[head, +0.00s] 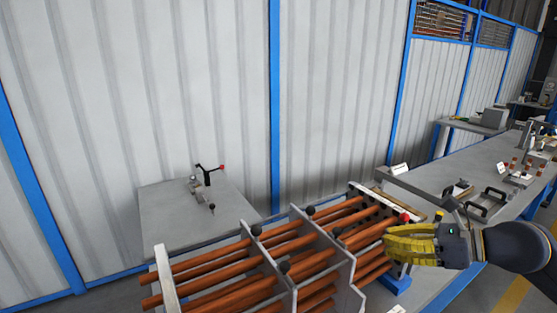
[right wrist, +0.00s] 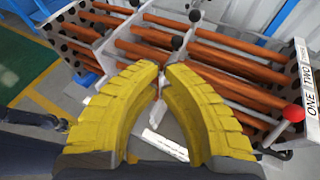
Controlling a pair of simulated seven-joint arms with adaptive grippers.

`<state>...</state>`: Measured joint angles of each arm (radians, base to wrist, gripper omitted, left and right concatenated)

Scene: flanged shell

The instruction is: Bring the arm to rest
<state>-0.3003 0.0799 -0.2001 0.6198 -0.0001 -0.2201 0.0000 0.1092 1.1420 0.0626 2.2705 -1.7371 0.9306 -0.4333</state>
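My right gripper (head: 388,244) has yellow ribbed fingers and comes in from the right in the head view, in front of the right end of the flanged shell (head: 295,238). In the right wrist view the gripper (right wrist: 162,68) has its fingertips close together, and I see nothing clearly held between them. The shell has orange-brown tubes running through several pale plates. It also shows beyond the fingertips in the right wrist view (right wrist: 208,44). I cannot tell whether the fingers touch it. My left gripper is not in view.
A red ball (head: 404,217) sits just above my right fingers. A small grey table (head: 165,215) with a clamp (head: 205,185) stands at the back left. A long bench (head: 460,170) with handles and fittings extends to the right. A corrugated wall stands behind.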

